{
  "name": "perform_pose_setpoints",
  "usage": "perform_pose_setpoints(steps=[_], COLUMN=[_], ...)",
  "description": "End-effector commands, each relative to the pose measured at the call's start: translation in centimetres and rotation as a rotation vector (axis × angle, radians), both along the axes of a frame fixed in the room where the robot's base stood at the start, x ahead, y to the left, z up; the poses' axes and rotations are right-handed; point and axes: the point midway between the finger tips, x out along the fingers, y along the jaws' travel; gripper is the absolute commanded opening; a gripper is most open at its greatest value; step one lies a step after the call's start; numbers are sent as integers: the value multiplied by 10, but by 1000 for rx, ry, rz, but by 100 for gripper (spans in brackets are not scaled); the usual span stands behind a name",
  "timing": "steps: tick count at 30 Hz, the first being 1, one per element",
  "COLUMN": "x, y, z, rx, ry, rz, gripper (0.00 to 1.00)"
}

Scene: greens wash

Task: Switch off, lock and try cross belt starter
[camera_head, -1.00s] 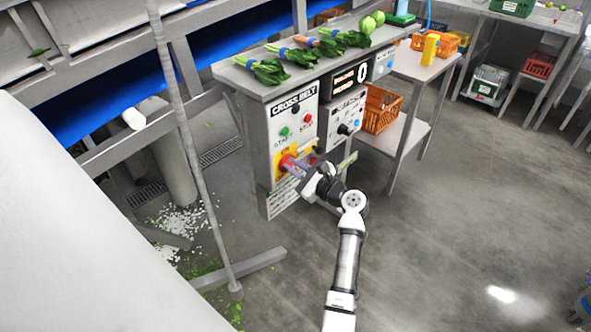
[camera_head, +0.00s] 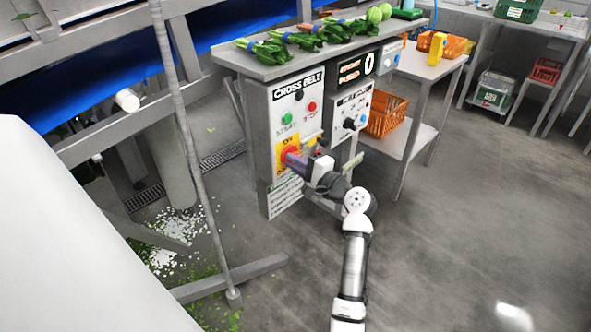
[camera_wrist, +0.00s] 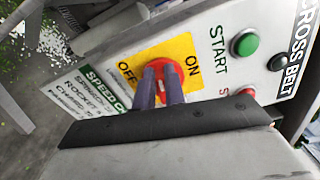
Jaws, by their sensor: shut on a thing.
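The cross belt starter (camera_head: 285,100) is a white panel on a grey cabinet, with a green start button (camera_head: 287,118) and a red stop button (camera_head: 312,106). Below them a red rotary switch (camera_head: 285,154) sits on a yellow plate marked ON and OFF; it also shows in the wrist view (camera_wrist: 158,66). My gripper (camera_head: 297,160) is at the switch, its two purple-grey fingers (camera_wrist: 161,88) shut on the red handle. The fingers hide much of the handle, so its exact angle is hard to tell. No padlock can be made out.
A second panel with a dark knob (camera_head: 349,124) stands to the right. Bundled greens (camera_head: 265,50) lie on the counter above. An orange crate (camera_head: 384,112) sits on a side table's shelf. A slanting pole (camera_head: 185,130) stands at left; floor at right is clear.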

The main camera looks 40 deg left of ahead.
Motion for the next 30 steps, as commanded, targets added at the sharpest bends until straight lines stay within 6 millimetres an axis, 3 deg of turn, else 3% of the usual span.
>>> perform_pose_setpoints(steps=[12,28,29,30], x=[0,0,0,0], y=[0,0,0,0], z=[-5,-5,-5,-5], rx=[-14,-18,-18,-18], ry=[-172,-193,-193,-193], rz=[1,1,1,1], gripper=[0,0,14,19])
